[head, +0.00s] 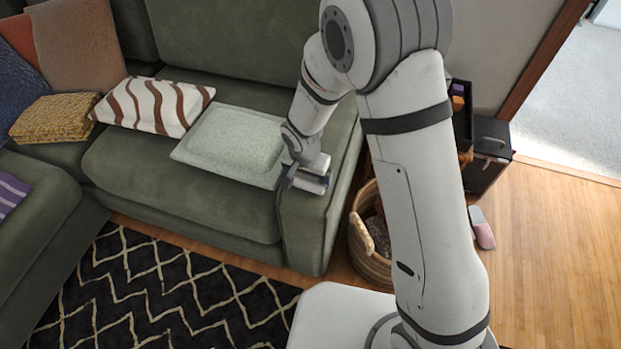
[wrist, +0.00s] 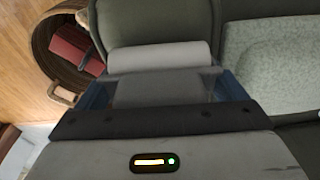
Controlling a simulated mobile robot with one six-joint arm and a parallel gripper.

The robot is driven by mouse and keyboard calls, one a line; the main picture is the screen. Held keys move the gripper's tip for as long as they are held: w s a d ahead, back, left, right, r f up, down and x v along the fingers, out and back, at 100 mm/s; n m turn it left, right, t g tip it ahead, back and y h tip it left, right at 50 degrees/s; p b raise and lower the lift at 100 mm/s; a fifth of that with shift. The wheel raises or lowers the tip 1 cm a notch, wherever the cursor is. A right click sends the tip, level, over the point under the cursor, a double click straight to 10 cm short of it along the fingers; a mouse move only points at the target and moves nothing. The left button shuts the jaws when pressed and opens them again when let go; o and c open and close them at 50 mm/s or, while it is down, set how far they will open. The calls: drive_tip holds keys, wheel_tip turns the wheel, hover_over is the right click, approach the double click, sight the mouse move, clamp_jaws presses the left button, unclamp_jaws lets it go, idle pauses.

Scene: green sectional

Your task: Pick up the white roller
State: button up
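The white roller (wrist: 160,56) shows at the top middle of the wrist view as a pale, smooth cylinder lying across the picture, just past the fingertips. A darker grey surface lies between it and my gripper's body. My gripper (wrist: 163,90) has its two bluish fingers wide apart, one toward each end of the roller; I cannot make out firm contact. In the head view my gripper (head: 312,180) is at the right arm of the green sofa, and a pale piece, seemingly the roller (head: 320,163), shows beside it. The rest is hidden by my gripper.
A pale green cushion (head: 228,145) lies on the sofa seat (head: 150,175), left of my gripper. A wicker basket (head: 368,250) stands on the floor by the sofa arm. A black case (head: 488,150) stands behind.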

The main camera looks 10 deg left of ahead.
drive_tip(key=shift+c, duration=1.2)
wheel_tip(320, 180, up, 10)
drive_tip(key=shift+r+p, duration=0.1)
drive_tip(key=shift+p, duration=0.35)
